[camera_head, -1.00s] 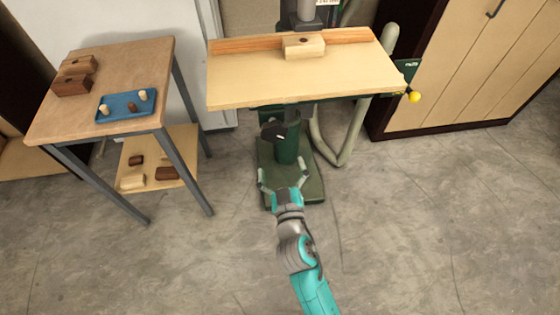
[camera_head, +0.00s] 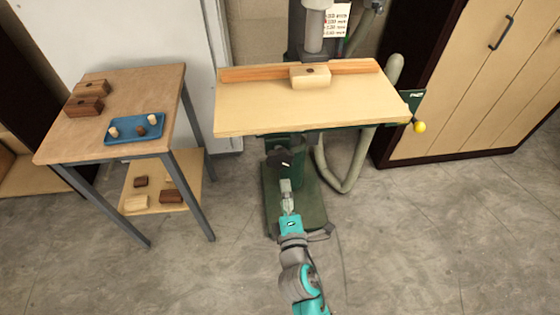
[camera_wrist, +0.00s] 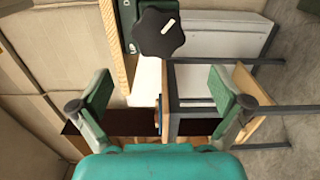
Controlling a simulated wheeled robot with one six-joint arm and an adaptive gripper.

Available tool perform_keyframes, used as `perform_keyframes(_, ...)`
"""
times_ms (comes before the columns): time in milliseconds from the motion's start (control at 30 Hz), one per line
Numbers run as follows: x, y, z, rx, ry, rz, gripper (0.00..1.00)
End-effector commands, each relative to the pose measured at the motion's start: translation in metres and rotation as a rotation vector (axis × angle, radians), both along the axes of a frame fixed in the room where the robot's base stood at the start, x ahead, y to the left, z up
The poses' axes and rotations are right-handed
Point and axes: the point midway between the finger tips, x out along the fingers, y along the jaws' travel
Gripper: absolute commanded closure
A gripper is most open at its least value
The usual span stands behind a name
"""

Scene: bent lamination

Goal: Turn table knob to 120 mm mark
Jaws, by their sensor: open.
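The table knob (camera_head: 279,159) is black and lobed, with a white pointer line, on the machine's green column below the wooden machine table (camera_head: 300,108). In the wrist view the knob (camera_wrist: 158,33) is at the top middle, its white line tilted up to the right. My gripper (camera_head: 287,186) is just below and in front of the knob in the head view, apart from it. In the wrist view my gripper (camera_wrist: 160,86) has its two fingers spread wide, with nothing between them, and the knob lies beyond the fingertips. I cannot make out a 120 mm mark.
A side table (camera_head: 115,82) at left carries wooden blocks and a blue tray (camera_head: 136,140); more blocks lie on its lower shelf. A wooden block (camera_head: 312,78) sits by the fence. A yellow ball handle (camera_head: 420,127) sticks out at right. The front floor is clear.

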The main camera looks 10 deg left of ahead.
Motion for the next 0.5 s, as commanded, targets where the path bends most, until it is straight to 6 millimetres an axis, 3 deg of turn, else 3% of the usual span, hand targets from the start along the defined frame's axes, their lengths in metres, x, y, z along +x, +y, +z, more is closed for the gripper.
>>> perform_keyframes(500,0.0048,0.0011,-0.0038,-1.032,-0.297,0.000,0.00)
